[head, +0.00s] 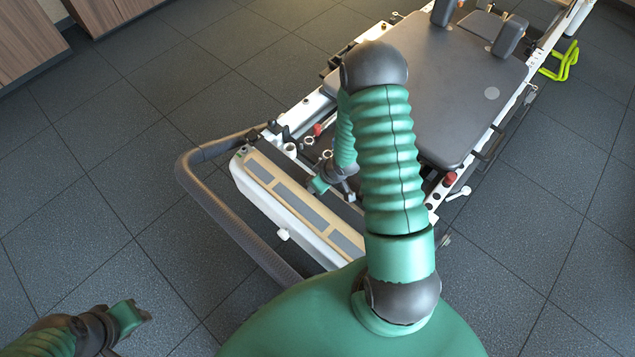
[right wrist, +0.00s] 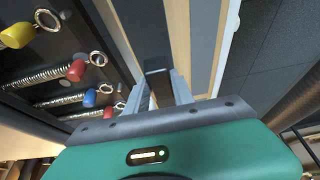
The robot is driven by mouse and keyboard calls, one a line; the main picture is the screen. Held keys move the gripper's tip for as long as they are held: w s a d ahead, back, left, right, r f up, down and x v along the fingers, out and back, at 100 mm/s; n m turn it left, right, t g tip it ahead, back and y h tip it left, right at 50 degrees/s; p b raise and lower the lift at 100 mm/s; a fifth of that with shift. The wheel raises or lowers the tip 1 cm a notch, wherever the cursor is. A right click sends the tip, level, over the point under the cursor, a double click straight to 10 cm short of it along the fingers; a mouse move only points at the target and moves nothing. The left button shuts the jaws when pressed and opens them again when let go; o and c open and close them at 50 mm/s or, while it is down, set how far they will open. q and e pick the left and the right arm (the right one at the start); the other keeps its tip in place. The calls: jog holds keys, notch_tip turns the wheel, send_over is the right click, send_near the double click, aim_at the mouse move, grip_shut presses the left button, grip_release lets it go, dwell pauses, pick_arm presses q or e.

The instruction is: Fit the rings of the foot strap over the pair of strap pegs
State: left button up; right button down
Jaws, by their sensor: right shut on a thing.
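In the right wrist view my right gripper (right wrist: 165,90) is shut on a dark, narrow piece (right wrist: 156,66), which may be part of the foot strap. Its rings cannot be made out. In the head view my right arm reaches over the near end of the reformer and hides much of it; the green right hand (head: 320,184) shows just behind the padded bar, with its fingertips unclear. My left gripper (head: 138,314) is low at the left over bare floor, far from the reformer, its jaws too small to judge. I cannot pick out the strap pegs with certainty.
The reformer's tan and grey footboard (head: 300,207) lies at its near end, with a curved grey rail (head: 215,198) around it. Springs with rings and yellow (right wrist: 17,35), red (right wrist: 76,70) and blue (right wrist: 89,97) ends lie beside the right gripper. The carriage (head: 460,90) is beyond.

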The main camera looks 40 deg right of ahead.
jog(key=shift+f, duration=0.3)
jog(key=c, duration=1)
grip_release()
jog(key=a+p+v, duration=0.1)
jog(key=p+v, duration=0.7)
jog(key=v, duration=0.8)
jog(key=s+a+r+m+g+p, duration=0.1)
jog(key=a+r+g+p, duration=0.1)
jog(key=a+r, duration=1.45)
jog(key=w+p+v, duration=0.1)
jog(key=p+v, duration=0.4)
jog(key=p, duration=0.1)
jog(key=w+p+v, duration=0.1)
jog(key=p+v, duration=0.5)
jog(key=w+p+v, duration=0.1)
jog(key=p+v, duration=0.4)
jog(key=v, duration=0.1)
jog(key=shift+w+r+p, duration=0.2)
jog(key=shift+r+p, duration=0.2)
